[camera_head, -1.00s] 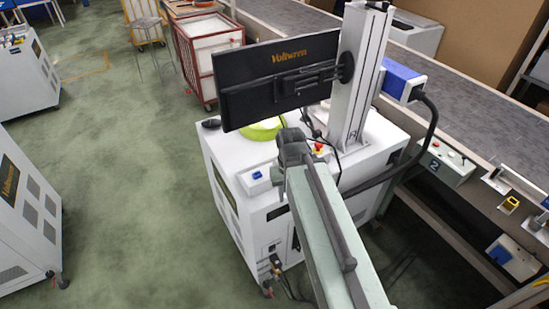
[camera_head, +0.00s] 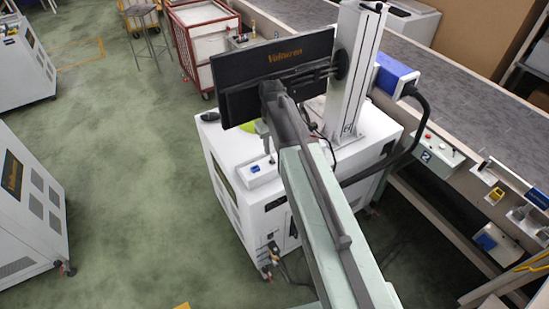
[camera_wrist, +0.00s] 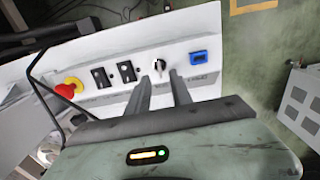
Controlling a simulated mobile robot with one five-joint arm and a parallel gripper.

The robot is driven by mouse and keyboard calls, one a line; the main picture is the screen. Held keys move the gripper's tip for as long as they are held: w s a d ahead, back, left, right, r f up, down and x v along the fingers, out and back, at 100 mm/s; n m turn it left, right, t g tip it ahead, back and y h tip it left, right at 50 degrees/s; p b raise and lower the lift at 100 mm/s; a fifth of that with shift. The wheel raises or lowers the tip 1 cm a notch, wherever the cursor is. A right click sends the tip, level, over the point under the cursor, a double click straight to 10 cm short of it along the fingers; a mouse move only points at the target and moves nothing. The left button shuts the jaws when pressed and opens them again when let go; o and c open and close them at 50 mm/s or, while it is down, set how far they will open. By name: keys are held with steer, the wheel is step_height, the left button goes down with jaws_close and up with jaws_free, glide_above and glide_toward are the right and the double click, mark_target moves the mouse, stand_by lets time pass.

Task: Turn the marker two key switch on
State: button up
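The marker machine is a white cabinet (camera_head: 232,190) with a monitor and a column on top. In the wrist view its white control panel (camera_wrist: 112,102) carries a key switch (camera_wrist: 159,65), a small dark knob on a silver ring. My gripper (camera_wrist: 159,76) is open, with its two fingers apart and pointing at the panel. The key switch shows in the gap just beyond the fingertips. I cannot tell how far the tips are from it, and no contact is clear. In the head view my arm hides most of the panel and the key switch.
A red emergency stop (camera_wrist: 69,87) on a yellow base and two black switches are left of the key switch. A blue part (camera_wrist: 202,57) is to its right. The monitor (camera_head: 275,75) stands close behind my wrist.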

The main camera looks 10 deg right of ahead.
mark_target(272, 159)
step_height(272, 159, down, 4)
steer(key=b, duration=0.3)
steer(key=shift+f, duration=0.25)
steer(key=shift+r, duration=0.1)
jaws_close()
steer(key=shift+d, duration=0.1)
